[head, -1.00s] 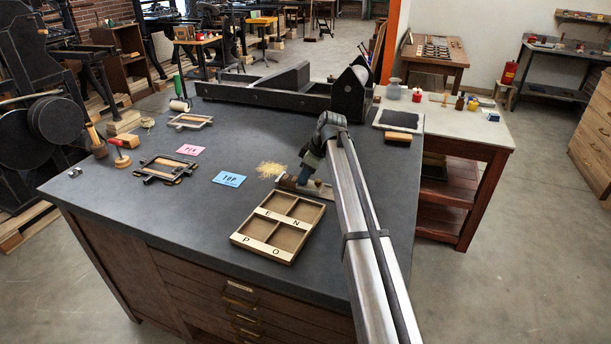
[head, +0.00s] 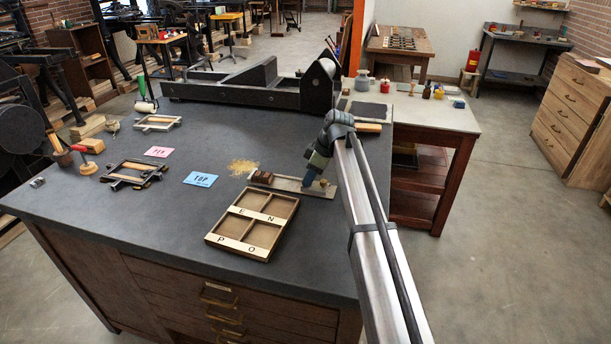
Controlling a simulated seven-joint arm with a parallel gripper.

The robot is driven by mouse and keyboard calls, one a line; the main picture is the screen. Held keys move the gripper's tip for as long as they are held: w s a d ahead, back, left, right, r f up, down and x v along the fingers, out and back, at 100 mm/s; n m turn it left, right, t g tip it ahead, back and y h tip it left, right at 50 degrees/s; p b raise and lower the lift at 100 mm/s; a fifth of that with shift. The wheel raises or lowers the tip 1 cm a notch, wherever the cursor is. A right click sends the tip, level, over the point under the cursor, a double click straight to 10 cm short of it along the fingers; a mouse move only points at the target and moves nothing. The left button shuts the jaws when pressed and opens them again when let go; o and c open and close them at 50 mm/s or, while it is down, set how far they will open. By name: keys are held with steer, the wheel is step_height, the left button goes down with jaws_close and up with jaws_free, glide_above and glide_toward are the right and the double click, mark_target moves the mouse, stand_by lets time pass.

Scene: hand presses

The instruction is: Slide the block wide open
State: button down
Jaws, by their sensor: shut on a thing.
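A low wooden board (head: 287,184) lies on the dark table in the head view, behind the letter tray. A reddish-brown block (head: 262,177) stands at its left end. A small brass-coloured part (head: 323,183) shows just right of the fingers. The grip itself is mostly hidden by the fingers and wrist. A bare stretch of board shows between the reddish-brown block and my fingers.
The letter tray (head: 215,239) lies in front of the board. A tan pile (head: 242,167) lies at its left, near the blue TOP card (head: 201,179). A long black press bed (head: 240,92) stands behind. My arm reaches in over the table's right edge.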

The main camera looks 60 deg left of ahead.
steer(key=c, duration=1)
jaws_free()
steer(key=shift+o, duration=0.2)
steer(key=v, duration=1.3)
steer(key=shift+r, duration=0.45)
